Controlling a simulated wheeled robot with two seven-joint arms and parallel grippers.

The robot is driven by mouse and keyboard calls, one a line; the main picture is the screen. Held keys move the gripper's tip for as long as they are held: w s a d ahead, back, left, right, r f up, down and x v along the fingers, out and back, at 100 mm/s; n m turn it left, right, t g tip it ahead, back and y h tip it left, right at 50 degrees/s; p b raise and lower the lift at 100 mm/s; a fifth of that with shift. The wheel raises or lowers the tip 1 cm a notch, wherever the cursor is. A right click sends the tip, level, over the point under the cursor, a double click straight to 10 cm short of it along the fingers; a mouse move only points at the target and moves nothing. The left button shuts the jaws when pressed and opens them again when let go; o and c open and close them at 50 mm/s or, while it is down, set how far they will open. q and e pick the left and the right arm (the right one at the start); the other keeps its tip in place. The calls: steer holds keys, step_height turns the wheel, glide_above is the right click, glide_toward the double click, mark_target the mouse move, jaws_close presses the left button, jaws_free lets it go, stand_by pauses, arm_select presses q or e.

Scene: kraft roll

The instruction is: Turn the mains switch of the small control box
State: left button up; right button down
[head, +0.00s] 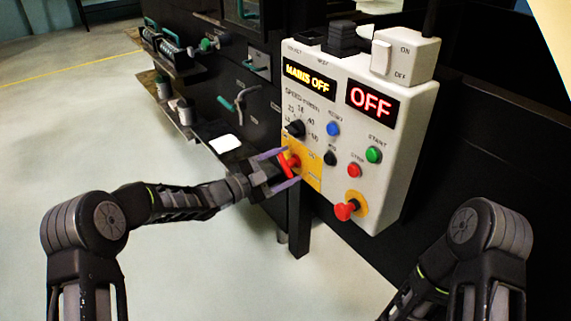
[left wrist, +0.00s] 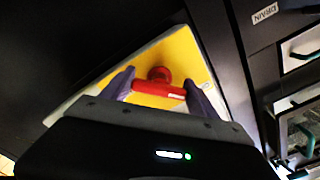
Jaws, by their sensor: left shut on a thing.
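The small control box (head: 397,184) is a light grey panel with a lit display reading "MAINS OFF" (head: 309,80) and another reading "OFF" (head: 371,102). The mains switch (head: 293,161) is a red handle on a yellow plate (head: 311,176) at the box's lower left. My left gripper (head: 283,168) is at this switch, its purple fingers on either side of the handle. In the left wrist view, the fingers are shut on the red handle (left wrist: 160,88) in front of the yellow plate. My right gripper is out of view; only part of my right arm shows.
A red emergency knob (head: 345,210) sticks out to the right of the switch. Green (head: 374,155), red (head: 354,170) and blue (head: 333,128) buttons and a black speed knob (head: 295,128) are close by. Dark machinery stands behind. The floor at left is clear.

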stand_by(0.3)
arm_select(q)
steer(key=o, duration=1.4)
steer(key=p+v, duration=0.1)
steer(key=v, duration=0.7)
steer(key=shift+w+f, duration=0.15)
